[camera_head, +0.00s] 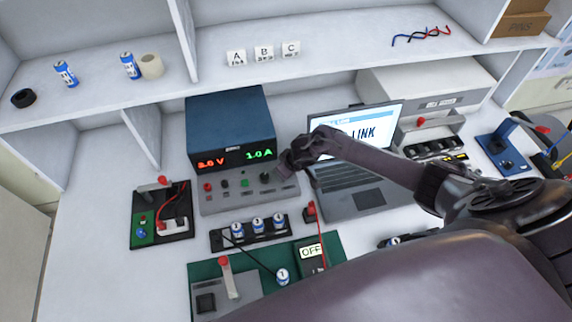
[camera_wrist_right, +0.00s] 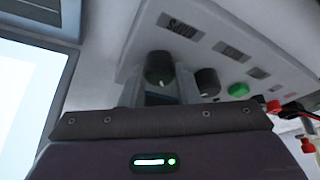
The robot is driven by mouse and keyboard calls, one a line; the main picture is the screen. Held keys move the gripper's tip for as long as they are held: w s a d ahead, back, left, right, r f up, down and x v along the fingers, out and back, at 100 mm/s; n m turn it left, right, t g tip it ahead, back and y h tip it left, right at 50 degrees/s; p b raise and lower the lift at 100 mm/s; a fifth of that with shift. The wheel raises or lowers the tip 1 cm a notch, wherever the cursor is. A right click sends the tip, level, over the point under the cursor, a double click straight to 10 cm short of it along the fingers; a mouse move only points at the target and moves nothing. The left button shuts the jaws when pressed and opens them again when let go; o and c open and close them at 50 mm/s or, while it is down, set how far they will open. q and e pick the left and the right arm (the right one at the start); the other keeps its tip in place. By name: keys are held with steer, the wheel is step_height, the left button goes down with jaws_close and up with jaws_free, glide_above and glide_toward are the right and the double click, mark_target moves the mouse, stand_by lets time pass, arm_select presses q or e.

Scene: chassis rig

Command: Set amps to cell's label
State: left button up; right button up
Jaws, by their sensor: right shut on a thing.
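The power supply (camera_head: 231,115) stands below the shelf and its display reads 3.0 V in red and 1.0 A in green. My right gripper (camera_head: 282,166) is at the right end of its control panel, shut on the rightmost dark knob (camera_wrist_right: 159,68). Several blue-and-white cells (camera_head: 257,226) stand in a black holder (camera_head: 217,240). Another cell (camera_head: 282,277) stands on the green mat; its label is too small to read. My left gripper is out of view.
A laptop (camera_head: 362,200) reading "LINK" is open right of the supply, under my right forearm. A meter (camera_head: 311,253) reading OFF lies on the green mat (camera_head: 333,242). Tags A, B, C (camera_head: 264,54) and two cells (camera_head: 130,66) are on the shelf.

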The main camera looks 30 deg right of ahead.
steer(key=shift+r+m+h+p, duration=0.1)
steer(key=shift+m+h+p, duration=0.3)
steer(key=shift+m+p, duration=0.45)
steer(key=shift+m, duration=0.25)
steer(key=o, duration=1)
steer(key=shift+c, duration=0.2)
steer(key=v, duration=0.7)
steer(key=shift+s+r, duration=0.25)
steer(key=shift+r, duration=0.05)
